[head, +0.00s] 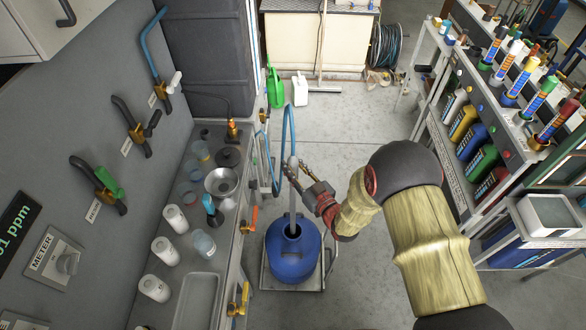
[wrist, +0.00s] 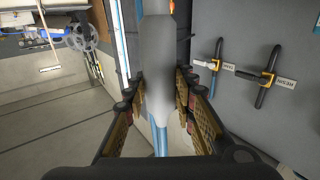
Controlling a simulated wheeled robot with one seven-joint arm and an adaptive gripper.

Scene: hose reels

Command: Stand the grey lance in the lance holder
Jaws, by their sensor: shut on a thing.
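The grey lance (head: 293,196) stands nearly upright in the head view, with a blue hose (head: 290,118) looping from its top. My gripper (head: 297,172) is shut on the lance near its upper end. The lance's lower end reaches the mouth of a blue drum (head: 292,262); its tip is hidden there. In the wrist view the lance's grey body (wrist: 157,70) lies between the two fingers. I cannot clearly make out the lance holder in either view.
A bench (head: 188,262) with funnel, jars and tray stands left of the drum, orange-handled valves along its edge. The drum sits on a low platform (head: 273,283). A green can (head: 275,88) and a white can (head: 300,90) stand behind. A bottle rack is right. Floor between is clear.

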